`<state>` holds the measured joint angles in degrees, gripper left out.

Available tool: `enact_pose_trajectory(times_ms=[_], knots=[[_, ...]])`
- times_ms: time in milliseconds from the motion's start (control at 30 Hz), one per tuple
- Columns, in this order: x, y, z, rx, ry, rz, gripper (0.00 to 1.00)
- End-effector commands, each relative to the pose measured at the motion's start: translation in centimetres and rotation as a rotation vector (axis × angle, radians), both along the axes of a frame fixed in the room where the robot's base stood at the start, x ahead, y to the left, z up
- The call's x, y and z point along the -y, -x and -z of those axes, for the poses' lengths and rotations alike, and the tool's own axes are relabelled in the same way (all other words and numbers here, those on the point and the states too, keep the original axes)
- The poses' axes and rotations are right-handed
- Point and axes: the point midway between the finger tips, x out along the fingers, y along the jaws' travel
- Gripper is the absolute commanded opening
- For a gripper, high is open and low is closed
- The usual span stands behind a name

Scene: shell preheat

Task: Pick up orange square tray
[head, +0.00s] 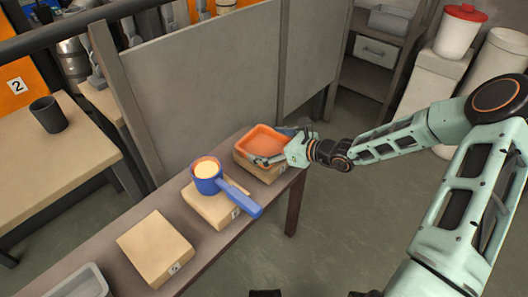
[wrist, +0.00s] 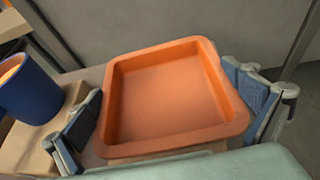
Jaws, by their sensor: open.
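The orange square tray (head: 264,141) sits on a wooden block (head: 262,169) at the right end of the narrow table in the head view. In the wrist view the tray (wrist: 170,95) fills the middle and is empty. My gripper (head: 275,145) is at the tray's right side, with its fingers spread around it. In the wrist view one finger of my gripper (wrist: 170,110) is at the tray's left edge and the other is at its right edge. I cannot tell whether the fingers touch the rim.
A blue handled pot (head: 208,183) with pale contents stands on a block left of the tray; its handle points toward the front right. An empty wooden block (head: 155,247) and a grey bin (head: 82,284) are farther left. A grey partition (head: 205,90) rises behind the table.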

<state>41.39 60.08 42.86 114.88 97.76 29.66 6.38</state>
Motion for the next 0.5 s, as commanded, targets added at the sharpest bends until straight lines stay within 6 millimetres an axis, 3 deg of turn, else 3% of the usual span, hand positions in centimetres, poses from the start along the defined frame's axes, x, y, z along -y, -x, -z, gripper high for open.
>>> enact_pose_trajectory(times_ms=[233, 500], knots=[[-0.28, -0.18, 0.08, -0.001, 0.001, 0.000, 0.99], [-0.24, -0.17, 0.09, -0.001, 0.001, 0.000, 0.69]])
